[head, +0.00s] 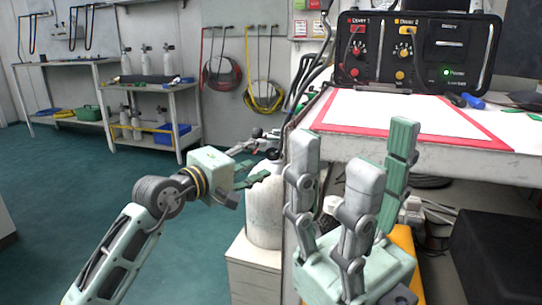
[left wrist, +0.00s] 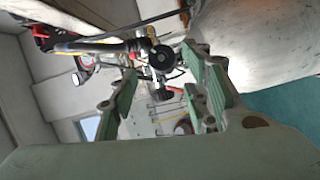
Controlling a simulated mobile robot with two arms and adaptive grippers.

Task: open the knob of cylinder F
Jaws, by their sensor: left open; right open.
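A white gas cylinder (head: 264,215) stands left of the bench in the head view; its upper part is partly covered by my left gripper (head: 252,168). No letter F is legible on it. In the left wrist view a large pale rounded surface, apparently the cylinder (left wrist: 270,40), fills the upper right. A round black knob (left wrist: 163,58) on a valve with hoses shows between the fingers of my left gripper (left wrist: 160,75). The fingers are open; contact with the knob cannot be told. My right gripper (head: 350,165) is open and empty in front of the bench.
Shelves (head: 150,90) and hung hoses (head: 222,72) are at the back. The green floor (head: 75,185) at left is clear.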

